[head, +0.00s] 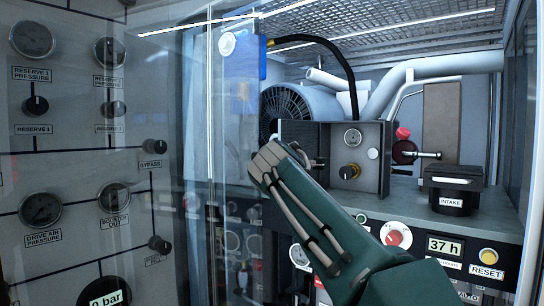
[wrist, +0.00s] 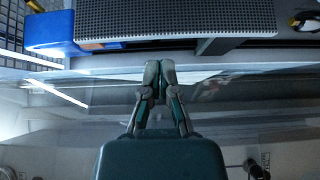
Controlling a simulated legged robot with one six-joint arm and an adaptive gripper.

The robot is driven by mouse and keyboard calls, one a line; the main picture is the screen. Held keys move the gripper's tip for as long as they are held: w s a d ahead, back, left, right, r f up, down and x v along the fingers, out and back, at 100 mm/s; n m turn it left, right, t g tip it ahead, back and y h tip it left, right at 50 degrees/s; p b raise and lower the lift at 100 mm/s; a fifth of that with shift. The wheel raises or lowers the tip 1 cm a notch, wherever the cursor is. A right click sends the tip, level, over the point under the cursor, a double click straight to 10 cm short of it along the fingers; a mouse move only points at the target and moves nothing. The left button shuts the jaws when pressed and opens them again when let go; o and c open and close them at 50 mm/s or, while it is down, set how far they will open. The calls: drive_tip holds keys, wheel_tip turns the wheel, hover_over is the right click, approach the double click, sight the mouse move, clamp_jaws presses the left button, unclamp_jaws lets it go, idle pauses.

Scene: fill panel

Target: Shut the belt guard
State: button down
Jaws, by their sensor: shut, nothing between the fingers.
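My gripper (head: 266,160) is shut and empty, in front of the machine bay in the head view. In the wrist view its fingertips (wrist: 160,70) are together, close to the edge of a clear pane. The clear pane (head: 197,120), with reflections on it, stands upright at the left of the bay. It may be the belt guard, but no label shows this. Behind the gripper is a dark finned round housing (head: 285,108). A dark perforated panel (wrist: 175,18) shows at the top of the wrist view. I cannot tell if the gripper touches the pane.
A grey block with a gauge and a knob (head: 350,155) stands right of my gripper. A black INTAKE cap (head: 454,188) and a red valve knob (head: 403,133) are further right. A blue box (head: 241,65) hangs above. Gauges and knobs (head: 40,205) fill the left wall.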

drive_tip(key=shift+w+a, duration=0.15)
drive_tip(key=shift+w, duration=1.8)
drive_tip(key=shift+s, duration=0.15)
